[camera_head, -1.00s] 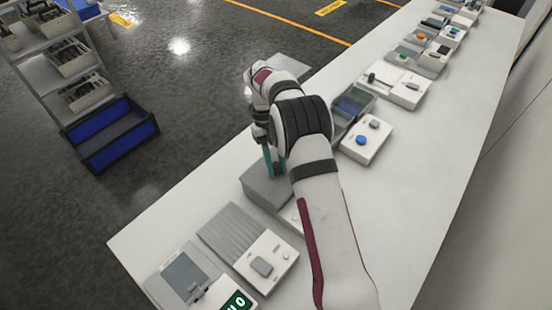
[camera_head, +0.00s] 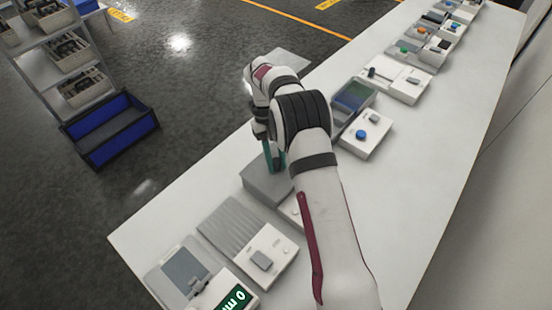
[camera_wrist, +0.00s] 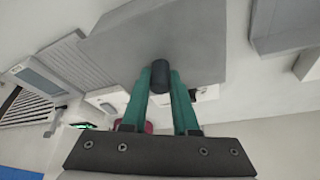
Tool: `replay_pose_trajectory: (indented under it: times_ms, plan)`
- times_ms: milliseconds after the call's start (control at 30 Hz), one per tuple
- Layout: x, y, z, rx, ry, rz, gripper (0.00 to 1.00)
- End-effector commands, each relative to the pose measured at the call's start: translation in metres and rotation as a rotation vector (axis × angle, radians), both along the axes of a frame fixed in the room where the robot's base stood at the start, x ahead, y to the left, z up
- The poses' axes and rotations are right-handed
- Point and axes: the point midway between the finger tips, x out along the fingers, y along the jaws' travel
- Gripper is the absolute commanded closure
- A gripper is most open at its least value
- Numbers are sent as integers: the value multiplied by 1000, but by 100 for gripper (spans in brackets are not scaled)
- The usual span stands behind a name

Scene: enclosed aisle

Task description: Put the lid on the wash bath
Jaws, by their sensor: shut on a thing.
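My gripper (camera_wrist: 160,90) has teal fingers closed on the black knob (camera_wrist: 160,75) of a flat grey lid. The lid (camera_wrist: 200,40) fills the upper middle of the wrist view, and in the head view it is a grey slab (camera_head: 262,187) below the fingers, partly hidden by my arm. I cannot tell whether it rests on something or hangs just above it. The open grey basin (camera_head: 352,100) with dark contents, which looks like the wash bath, is up and right of my gripper. A grey block (camera_wrist: 285,25) at the wrist view's upper right may be this basin.
A white control box with a blue knob (camera_head: 361,134) adjoins the basin. A ribbed grey unit (camera_head: 233,226) and a unit with a green display (camera_head: 233,299) stand nearer. Several more devices line the far bench (camera_head: 440,150). The bench's right side is clear.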

Motion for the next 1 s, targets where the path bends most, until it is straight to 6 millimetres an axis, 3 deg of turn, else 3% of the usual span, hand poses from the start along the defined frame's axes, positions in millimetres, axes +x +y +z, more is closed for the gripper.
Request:
replay_pose_trajectory:
  times_ms: [633,667,800,867,1000]
  plan:
    - [0,0,-8,0,0,0,100]
    - [0,0,-8,0,0,0,71]
    - [0,0,-8,0,0,0,45]
    - [0,0,-8,0,0,0,37]
    - [0,0,-8,0,0,0,37]
